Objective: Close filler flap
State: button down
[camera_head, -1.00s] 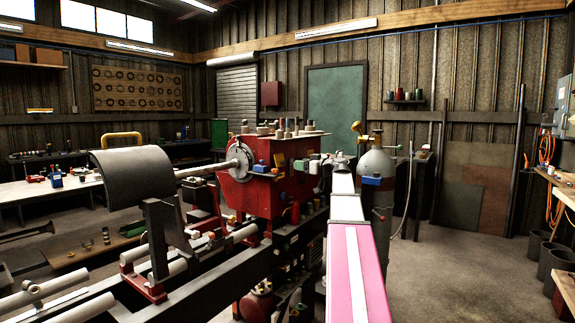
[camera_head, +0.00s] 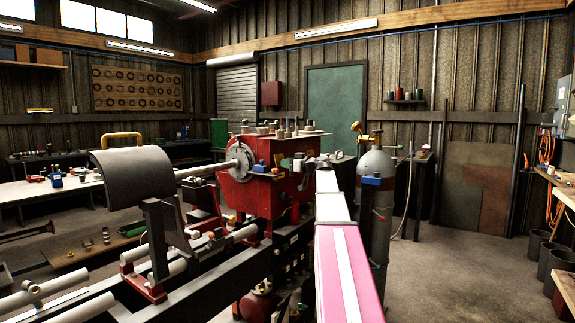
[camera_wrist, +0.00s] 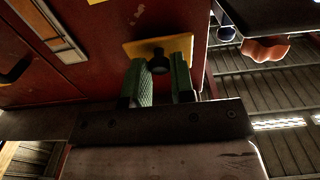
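A yellow plate (camera_wrist: 165,44), which looks like the filler flap, sits against the red machine housing in the wrist view. A dark round knob or neck (camera_wrist: 158,64) stands out at its lower edge. My gripper (camera_wrist: 162,66) has two green fingers spread apart with a gap, one on each side of the knob. I see no clear contact with the knob or plate. In the head view my gripper (camera_head: 322,162) is small, beside the right end of the red headstock (camera_head: 240,185). The flap cannot be made out clearly there, and its hinge is not clear.
A grey gas cylinder (camera_head: 377,170) stands just right of my arm. A curved grey guard (camera_head: 133,178) stands over the lathe bed at left. In the wrist view, an orange-red part (camera_wrist: 265,49) lies at upper right. Open floor (camera_head: 455,270) is at right.

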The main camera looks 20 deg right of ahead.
jog(key=shift+w+a+f+t+y, duration=0.2)
jog(key=shift+w+f+t+y, duration=0.1)
jog(key=shift+t+y, duration=0.25)
jog(key=shift+w+a+f+t+y, duration=0.15)
jog(key=shift+f+t+y, duration=0.1)
jog(key=shift+t+y, duration=0.3)
jog(key=c, duration=1)
grip_release()
jog(key=v, duration=1.1)
jog(key=shift+a, duration=0.2)
